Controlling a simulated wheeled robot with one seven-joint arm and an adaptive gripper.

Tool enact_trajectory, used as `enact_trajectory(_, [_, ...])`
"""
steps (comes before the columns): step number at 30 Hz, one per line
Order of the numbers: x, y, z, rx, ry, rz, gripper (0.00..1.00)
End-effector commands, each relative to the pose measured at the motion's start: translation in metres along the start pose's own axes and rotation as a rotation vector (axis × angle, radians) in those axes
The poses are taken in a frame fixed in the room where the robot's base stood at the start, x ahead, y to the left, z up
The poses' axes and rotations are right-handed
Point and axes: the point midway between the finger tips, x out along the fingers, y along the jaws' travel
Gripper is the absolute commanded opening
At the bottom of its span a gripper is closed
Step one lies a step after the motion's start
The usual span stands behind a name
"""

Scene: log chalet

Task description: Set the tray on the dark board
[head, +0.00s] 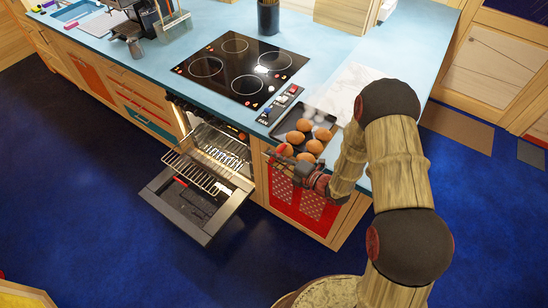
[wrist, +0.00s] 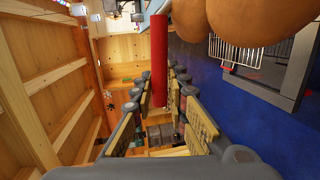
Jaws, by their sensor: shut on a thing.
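The dark tray (head: 282,127) carries several round brown buns or eggs (head: 305,125) and shows at the counter's front edge, right of the cooktop. Whether it rests on the counter or is slightly raised, I cannot tell. My gripper (head: 286,160) is at the tray's near edge, shut on its red handle; in the wrist view the red handle (wrist: 159,50) runs between my fingers (wrist: 160,95), with the brown round items (wrist: 245,18) close by.
The black cooktop (head: 240,68) lies left of the tray, with a control strip (head: 279,104) between them. A white marble slab (head: 356,88) lies behind the tray. The oven door (head: 195,195) hangs open with a rack out. A dark utensil pot (head: 268,17) stands behind the cooktop.

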Motion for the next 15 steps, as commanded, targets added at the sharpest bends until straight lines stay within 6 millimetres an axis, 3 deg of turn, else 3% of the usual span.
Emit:
enact_trajectory(4, [0.0011, -0.0007, 0.0011, -0.005, -0.001, 0.004, 0.00])
enact_trajectory(5, [0.0011, -0.0003, 0.0011, -0.005, -0.001, 0.004, 0.17])
enact_trajectory(15, [0.0006, -0.0014, 0.0005, -0.002, 0.000, 0.002, 0.36])
